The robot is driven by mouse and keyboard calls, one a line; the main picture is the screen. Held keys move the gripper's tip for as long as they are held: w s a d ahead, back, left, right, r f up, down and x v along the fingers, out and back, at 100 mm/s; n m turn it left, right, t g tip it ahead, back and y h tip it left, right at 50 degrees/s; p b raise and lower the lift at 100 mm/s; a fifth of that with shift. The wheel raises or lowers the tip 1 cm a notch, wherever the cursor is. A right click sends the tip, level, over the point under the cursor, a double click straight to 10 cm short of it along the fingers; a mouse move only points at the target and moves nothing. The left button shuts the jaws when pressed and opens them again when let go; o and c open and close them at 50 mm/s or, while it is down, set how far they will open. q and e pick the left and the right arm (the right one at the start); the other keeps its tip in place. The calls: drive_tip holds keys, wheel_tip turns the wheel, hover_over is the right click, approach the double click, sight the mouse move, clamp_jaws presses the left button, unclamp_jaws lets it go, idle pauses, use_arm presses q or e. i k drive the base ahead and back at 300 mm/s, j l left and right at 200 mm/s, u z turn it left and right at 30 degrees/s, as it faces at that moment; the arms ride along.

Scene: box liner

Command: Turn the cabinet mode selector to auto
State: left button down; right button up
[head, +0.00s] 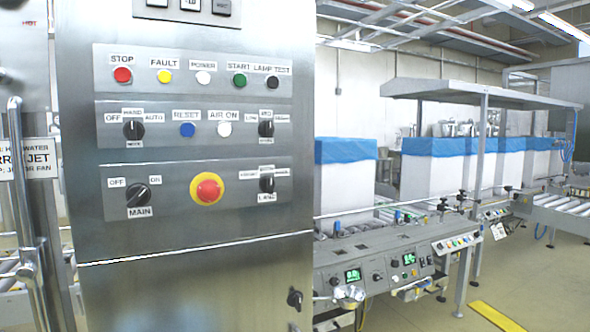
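The mode selector (133,130) is a black rotary knob on the middle row of the steel cabinet (200,262). Labels OFF, HAND and AUTO stand at its left, top and right, with MODE below. Its handle appears upright, towards HAND, though the pointer mark is small. Neither of my grippers shows in the head view, and nothing touches the selector.
Nearby are the blue reset button (187,130), white air button (224,129), MAIN switch (138,195) and a red emergency stop (208,189) on yellow. A vertical door handle (20,180) stands left. A conveyor control panel (385,265) is at right.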

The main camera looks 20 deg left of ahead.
sight(134, 130)
drive_tip(key=u, duration=1.55)
